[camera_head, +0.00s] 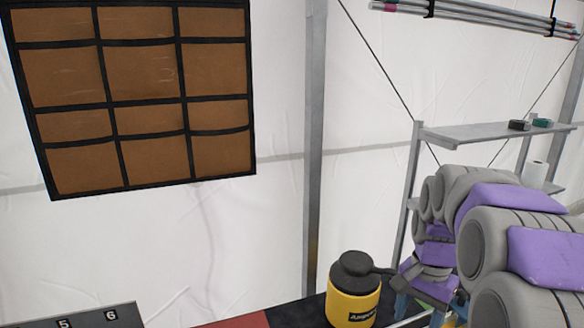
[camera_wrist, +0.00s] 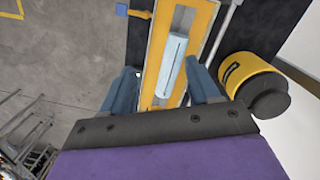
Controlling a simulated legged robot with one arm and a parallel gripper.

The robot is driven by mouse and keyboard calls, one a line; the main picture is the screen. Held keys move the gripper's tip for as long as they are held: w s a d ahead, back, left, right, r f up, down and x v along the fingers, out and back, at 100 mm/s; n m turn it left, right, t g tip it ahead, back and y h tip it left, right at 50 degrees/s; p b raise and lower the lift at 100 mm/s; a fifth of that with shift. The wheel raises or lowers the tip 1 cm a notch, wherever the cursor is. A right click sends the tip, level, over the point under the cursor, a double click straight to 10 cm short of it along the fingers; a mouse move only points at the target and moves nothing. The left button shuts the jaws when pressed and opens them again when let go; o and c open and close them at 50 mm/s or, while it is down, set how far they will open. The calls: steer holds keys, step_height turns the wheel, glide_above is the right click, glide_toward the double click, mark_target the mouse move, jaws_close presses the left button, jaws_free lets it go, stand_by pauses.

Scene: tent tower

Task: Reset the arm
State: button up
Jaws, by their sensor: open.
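My arm, grey with purple pads, fills the right side of the head view and points down. My gripper (camera_wrist: 160,67) has two blue fingers spread apart in the wrist view and is open. Between them in the picture lies a pale blue block (camera_wrist: 172,62) on a yellow-orange frame (camera_wrist: 148,80) below. I cannot tell how far under the fingers the block is. In the head view my gripper is partly hidden low behind the arm.
A yellow jug with a black lid (camera_head: 352,292) stands close beside my gripper and also shows in the wrist view (camera_wrist: 248,78). A metal shelf (camera_head: 470,134) stands behind the arm. A brown pocket organiser (camera_head: 140,70) hangs on the white tent wall. Grey floor (camera_wrist: 60,60) lies at left.

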steer(key=s+a+f+n+b, duration=0.2)
steer(key=s+f, duration=0.3)
steer(key=s, duration=0.4)
steer(key=s+a+f+n+b, duration=0.2)
steer(key=s+a+f+n, duration=0.2)
steer(key=s, duration=0.4)
steer(key=s+a+f+n+g+b, duration=0.1)
steer(key=s+a+f+n+b, duration=0.2)
steer(key=s+f, duration=0.3)
steer(key=s+a, duration=0.1)
steer(key=s, duration=0.2)
steer(key=shift+s+f, duration=0.3)
